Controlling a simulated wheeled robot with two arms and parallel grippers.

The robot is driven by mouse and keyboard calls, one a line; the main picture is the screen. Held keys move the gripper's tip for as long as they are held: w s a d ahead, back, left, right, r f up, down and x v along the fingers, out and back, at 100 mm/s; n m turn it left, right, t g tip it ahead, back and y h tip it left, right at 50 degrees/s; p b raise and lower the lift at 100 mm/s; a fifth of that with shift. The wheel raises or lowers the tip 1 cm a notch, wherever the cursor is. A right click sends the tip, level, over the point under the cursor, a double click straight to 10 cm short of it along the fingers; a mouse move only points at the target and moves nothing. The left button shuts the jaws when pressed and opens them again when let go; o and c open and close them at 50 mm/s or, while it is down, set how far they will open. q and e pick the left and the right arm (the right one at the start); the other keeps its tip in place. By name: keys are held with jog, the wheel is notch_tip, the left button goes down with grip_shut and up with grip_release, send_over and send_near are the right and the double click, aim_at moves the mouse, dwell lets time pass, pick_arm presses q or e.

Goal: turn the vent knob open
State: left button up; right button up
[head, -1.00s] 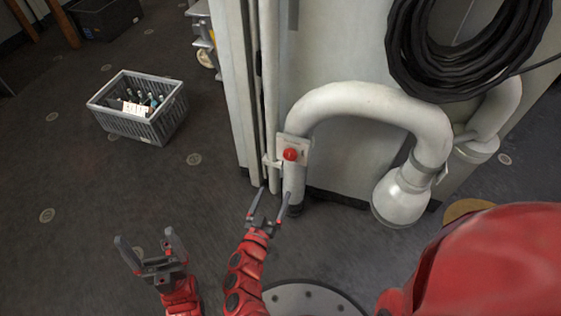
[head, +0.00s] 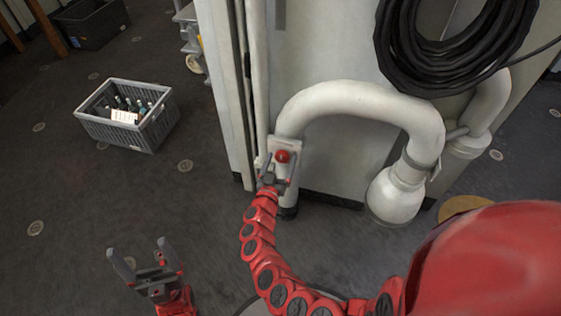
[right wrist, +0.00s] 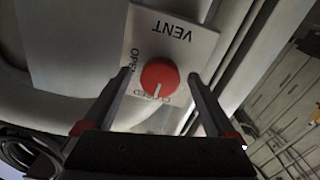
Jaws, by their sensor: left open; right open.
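The red round vent knob (head: 282,156) sits on a pale plate (head: 291,146) on the white pipe. In the right wrist view the knob (right wrist: 160,77) is seen close, with VENT upside down on the plate (right wrist: 178,45). OPEN is printed left of the knob and CLOSED below it; the knob's white mark points down toward CLOSED. My right gripper (head: 278,168) is open just in front of the knob, its fingers to either side in the wrist view; contact cannot be told. My left gripper (head: 138,248) is open and empty, low over the floor at left.
A thick white pipe (head: 350,95) curves right from the plate, below a coil of black cable (head: 440,60) on the cabinet. A grey crate of bottles (head: 152,128) stands on the floor at left. The floor between the crate and my left gripper is clear.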

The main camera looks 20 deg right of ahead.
jog(key=c, duration=1.4)
jog(key=shift+o, duration=0.2)
